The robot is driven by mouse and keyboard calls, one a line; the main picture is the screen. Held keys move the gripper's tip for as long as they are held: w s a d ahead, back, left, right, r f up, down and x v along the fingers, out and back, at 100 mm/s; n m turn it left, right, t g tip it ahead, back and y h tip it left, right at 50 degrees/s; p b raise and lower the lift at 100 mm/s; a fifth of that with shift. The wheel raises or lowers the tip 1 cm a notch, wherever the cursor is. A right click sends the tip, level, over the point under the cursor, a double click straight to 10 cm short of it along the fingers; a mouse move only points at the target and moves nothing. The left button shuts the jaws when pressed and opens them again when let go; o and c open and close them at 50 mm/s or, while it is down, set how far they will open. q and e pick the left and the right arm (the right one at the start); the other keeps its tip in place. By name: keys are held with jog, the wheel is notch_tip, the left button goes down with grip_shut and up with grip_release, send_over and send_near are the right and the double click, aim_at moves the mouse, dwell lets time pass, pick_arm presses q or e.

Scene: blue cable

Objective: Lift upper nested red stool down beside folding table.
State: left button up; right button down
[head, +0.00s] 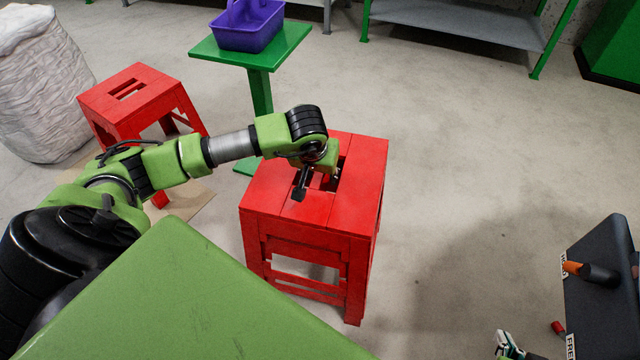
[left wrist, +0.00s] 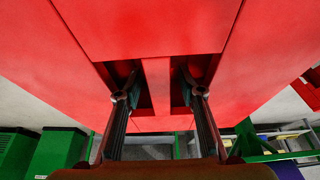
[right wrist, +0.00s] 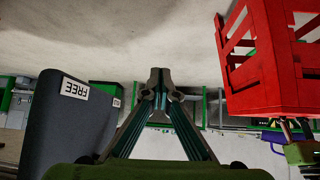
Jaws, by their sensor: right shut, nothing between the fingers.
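The nested red stools (head: 365,185) stand upright on the floor in the middle of the head view; lower rails show under the upper seat. My left gripper (head: 318,182) is over the seat. My right gripper (right wrist: 160,80) is shut and empty; only part shows in the head view (head: 507,343).
Another red stool (head: 128,92) stands at the left, near a white sack (head: 40,85). A green stand (head: 285,48) carries a purple bin (head: 247,27) behind the nested stools. Floor between stools and table is clear.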

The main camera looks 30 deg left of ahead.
pick_arm(q)
grip_shut()
jog(key=shift+w+r, duration=0.15)
